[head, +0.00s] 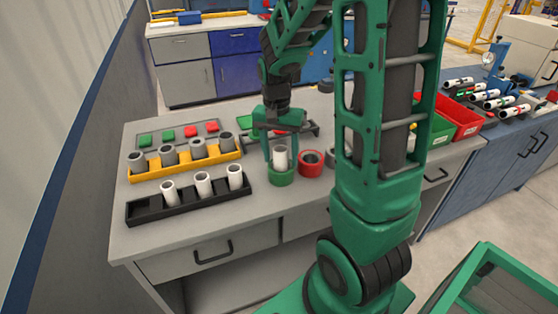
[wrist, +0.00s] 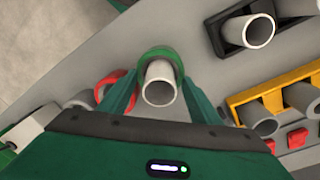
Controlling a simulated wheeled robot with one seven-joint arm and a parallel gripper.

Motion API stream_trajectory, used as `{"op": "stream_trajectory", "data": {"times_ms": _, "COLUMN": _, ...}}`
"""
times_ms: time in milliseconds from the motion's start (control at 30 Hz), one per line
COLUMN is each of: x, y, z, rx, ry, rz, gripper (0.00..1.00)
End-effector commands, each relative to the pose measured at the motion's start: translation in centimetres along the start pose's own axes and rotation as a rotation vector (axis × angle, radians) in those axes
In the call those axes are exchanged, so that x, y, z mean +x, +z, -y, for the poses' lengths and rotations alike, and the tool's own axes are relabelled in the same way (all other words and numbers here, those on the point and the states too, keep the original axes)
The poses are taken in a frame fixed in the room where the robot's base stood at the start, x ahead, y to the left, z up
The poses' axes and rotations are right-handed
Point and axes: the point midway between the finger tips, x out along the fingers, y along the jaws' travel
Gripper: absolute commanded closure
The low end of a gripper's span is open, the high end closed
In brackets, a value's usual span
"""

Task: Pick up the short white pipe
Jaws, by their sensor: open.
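A short white pipe (head: 280,158) stands upright in a green ring holder (head: 282,178) on the grey workbench. In the wrist view the pipe (wrist: 159,82) shows end-on, inside the green ring (wrist: 158,54). My gripper (head: 279,160) is above the holder with its fingers pointing down. Its fingers are open, one on each side of the pipe, with visible gaps in the wrist view (wrist: 160,98).
A red ring holder (head: 312,163) stands close to the right of the green one. A yellow rack (head: 185,167) with several grey pipes is at the left. Green and red bins (head: 460,118) stand at the right, behind my arm. The bench front between black rack and green holder is clear.

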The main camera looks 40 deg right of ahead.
Motion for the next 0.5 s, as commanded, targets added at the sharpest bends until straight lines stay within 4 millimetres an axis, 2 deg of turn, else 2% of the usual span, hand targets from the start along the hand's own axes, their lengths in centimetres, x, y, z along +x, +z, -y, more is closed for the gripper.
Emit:
{"op": "stream_trajectory", "data": {"times_ms": 67, "x": -0.02, "y": 0.00, "z": 0.01, "rx": 0.000, "ry": 0.000, "rz": 0.000, "gripper": 0.45}}
{"op": "stream_trajectory", "data": {"times_ms": 233, "x": -0.03, "y": 0.01, "z": 0.03, "rx": -0.001, "ry": 0.000, "rz": 0.000, "gripper": 0.86}}
{"op": "stream_trajectory", "data": {"times_ms": 333, "x": -0.04, "y": 0.01, "z": 0.05, "rx": -0.001, "ry": -0.001, "rz": 0.000, "gripper": 0.87}}
{"op": "stream_trajectory", "data": {"times_ms": 367, "x": -0.04, "y": 0.01, "z": 0.05, "rx": -0.001, "ry": -0.001, "rz": 0.000, "gripper": 0.90}}
{"op": "stream_trajectory", "data": {"times_ms": 500, "x": -0.07, "y": 0.01, "z": 0.07, "rx": -0.002, "ry": -0.001, "rz": 0.000, "gripper": 0.91}}
